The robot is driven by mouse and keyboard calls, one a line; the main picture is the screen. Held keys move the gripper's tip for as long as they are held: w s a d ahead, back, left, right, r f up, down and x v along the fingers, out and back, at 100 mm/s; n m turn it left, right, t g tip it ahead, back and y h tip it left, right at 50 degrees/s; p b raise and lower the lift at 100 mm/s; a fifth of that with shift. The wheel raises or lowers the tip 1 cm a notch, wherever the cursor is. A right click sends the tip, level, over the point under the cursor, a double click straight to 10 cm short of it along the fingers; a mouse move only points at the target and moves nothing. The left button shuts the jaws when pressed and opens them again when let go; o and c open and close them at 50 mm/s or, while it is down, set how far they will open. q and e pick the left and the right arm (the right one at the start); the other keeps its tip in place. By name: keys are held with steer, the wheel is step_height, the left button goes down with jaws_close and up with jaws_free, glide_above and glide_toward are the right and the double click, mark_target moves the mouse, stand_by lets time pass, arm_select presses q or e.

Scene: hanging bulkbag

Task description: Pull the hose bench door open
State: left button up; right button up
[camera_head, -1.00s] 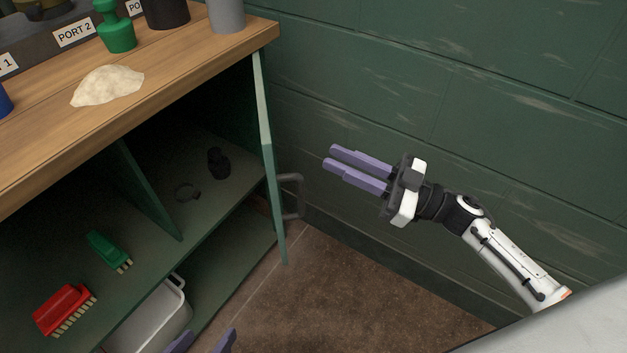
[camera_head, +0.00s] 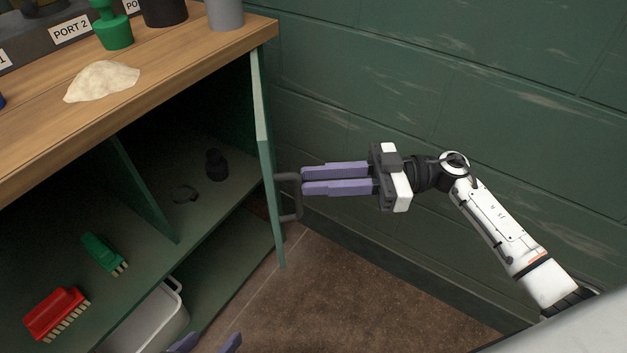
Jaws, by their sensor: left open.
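The green hose bench door (camera_head: 265,150) stands swung out from the cabinet's right end, seen nearly edge-on. Its dark grey bar handle (camera_head: 296,205) sticks out on the right side. My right gripper (camera_head: 302,180) reaches in from the right, with its purple fingertips close to the handle's upper corner. I cannot tell whether they touch it, and the gap between the fingers is hard to judge. My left gripper (camera_head: 208,344) shows only its open purple fingertips at the bottom edge, below the cabinet, with nothing seen between them.
The wooden bench top (camera_head: 190,75) holds a pale powder heap (camera_head: 102,82) and a green fitting (camera_head: 112,28). The shelves hold a red brush (camera_head: 57,312), a green brush (camera_head: 104,254) and a white bin (camera_head: 155,318). A green block wall (camera_head: 480,100) stands behind; brown floor (camera_head: 340,290) is clear.

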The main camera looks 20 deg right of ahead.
steer(key=shift+w+a, duration=0.15)
steer(key=shift+a, duration=0.5)
jaws_close()
stand_by(0.9)
jaws_free()
